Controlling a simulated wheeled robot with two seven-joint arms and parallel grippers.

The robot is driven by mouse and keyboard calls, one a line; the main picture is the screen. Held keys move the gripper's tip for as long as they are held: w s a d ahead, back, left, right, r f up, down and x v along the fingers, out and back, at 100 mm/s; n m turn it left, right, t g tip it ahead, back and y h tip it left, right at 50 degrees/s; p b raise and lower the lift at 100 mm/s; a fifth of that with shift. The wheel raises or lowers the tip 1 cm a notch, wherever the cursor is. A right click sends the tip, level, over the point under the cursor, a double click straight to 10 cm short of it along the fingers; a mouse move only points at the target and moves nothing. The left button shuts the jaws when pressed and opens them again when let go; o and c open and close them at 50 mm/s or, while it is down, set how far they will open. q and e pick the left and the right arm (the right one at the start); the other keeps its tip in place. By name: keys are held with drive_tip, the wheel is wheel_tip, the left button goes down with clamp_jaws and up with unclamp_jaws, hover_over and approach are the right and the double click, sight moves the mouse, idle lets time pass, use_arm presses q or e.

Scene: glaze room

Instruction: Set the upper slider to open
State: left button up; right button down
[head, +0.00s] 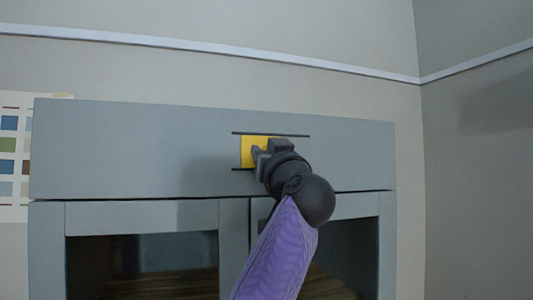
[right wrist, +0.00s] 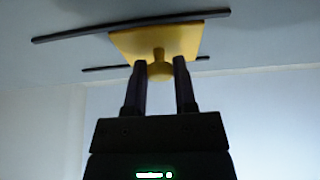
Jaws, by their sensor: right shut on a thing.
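The upper slider is a yellow plate (head: 248,152) between two thin dark rails on the grey upper panel of the cabinet. In the head view it sits toward the left part of the rails. The right wrist view shows the yellow plate (right wrist: 180,39) with a round yellow knob (right wrist: 160,70) standing out from it. My right gripper (head: 261,152) is at the plate, and its two fingers (right wrist: 160,78) are on either side of the knob, shut on it. The gripper hides the plate's right part in the head view. My left gripper is not in view.
The grey cabinet (head: 120,150) has glazed doors below the panel, with dark shelves behind them. The upper rail (head: 290,135) runs on to the right of the plate. A colour chart (head: 10,150) hangs on the wall at left.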

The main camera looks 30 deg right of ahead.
idle(0.7)
drive_tip(key=d, duration=0.2)
drive_tip(key=s+d, duration=0.1)
drive_tip(key=d, duration=0.1)
drive_tip(key=d+b, duration=0.1)
drive_tip(key=d, duration=0.1)
drive_tip(key=shift+s+d+r, duration=0.1)
drive_tip(key=shift+s+d, duration=0.15)
drive_tip(key=shift+s, duration=0.1)
drive_tip(key=shift+a, duration=0.1)
